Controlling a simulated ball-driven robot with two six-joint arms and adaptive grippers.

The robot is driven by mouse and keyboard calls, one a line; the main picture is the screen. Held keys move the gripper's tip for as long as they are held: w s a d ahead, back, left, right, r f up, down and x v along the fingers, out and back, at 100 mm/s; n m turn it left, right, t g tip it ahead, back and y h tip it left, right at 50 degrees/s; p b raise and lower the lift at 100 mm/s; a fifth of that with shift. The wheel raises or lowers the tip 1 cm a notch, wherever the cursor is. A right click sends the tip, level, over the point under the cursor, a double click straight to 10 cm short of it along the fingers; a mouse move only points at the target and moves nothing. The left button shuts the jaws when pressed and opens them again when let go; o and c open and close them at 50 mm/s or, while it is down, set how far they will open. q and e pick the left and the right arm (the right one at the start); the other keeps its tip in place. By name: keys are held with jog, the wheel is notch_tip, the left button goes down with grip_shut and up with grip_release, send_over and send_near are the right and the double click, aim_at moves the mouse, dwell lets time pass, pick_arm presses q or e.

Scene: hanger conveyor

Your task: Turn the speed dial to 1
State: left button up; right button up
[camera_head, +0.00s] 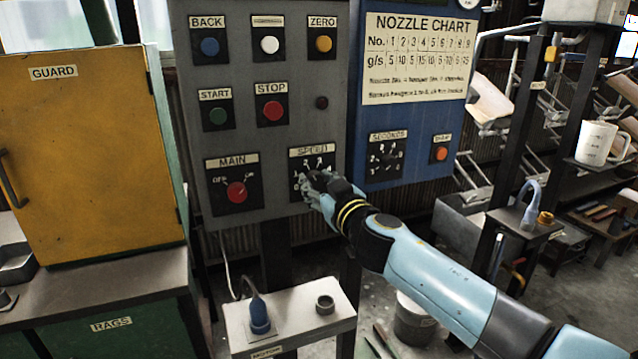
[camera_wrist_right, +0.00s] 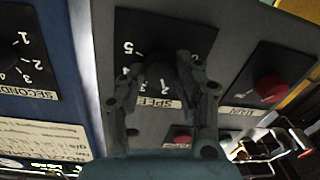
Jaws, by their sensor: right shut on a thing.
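The SPEED dial (camera_head: 319,177) is a black knob on a black plate, low on the right side of the grey control panel (camera_head: 262,160). Its SPEED label and part of its numbered scale show above my right gripper (camera_head: 317,184). In the right wrist view the panel appears upside down. There my right gripper (camera_wrist_right: 160,73) has its fingers on both sides of the dark knob (camera_wrist_right: 158,72), shut on it. The numbers 5 and 4 show beside it; the fingers hide part of the scale, and I cannot read the pointer. My left gripper is in neither view.
The MAIN switch (camera_head: 236,192) with a red knob is left of the dial. The STOP button (camera_head: 272,111) is above. A blue panel with a SECONDS dial (camera_head: 387,158) and an orange button (camera_head: 441,153) is at right. A blue plug (camera_head: 259,314) stands on the stand below.

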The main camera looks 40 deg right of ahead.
jog(key=n, duration=0.4)
jog(key=shift+n+p, duration=0.4)
jog(key=shift+n, duration=1.5)
jog(key=o, duration=1.2)
jog(key=shift+a, duration=0.1)
jog(key=shift+c, duration=0.2)
jog(key=s+a, duration=0.2)
jog(key=s, duration=0.9)
jog(key=shift+s+a+r, duration=0.15)
jog(key=shift+s+r, duration=0.1)
jog(key=shift+s, duration=0.15)
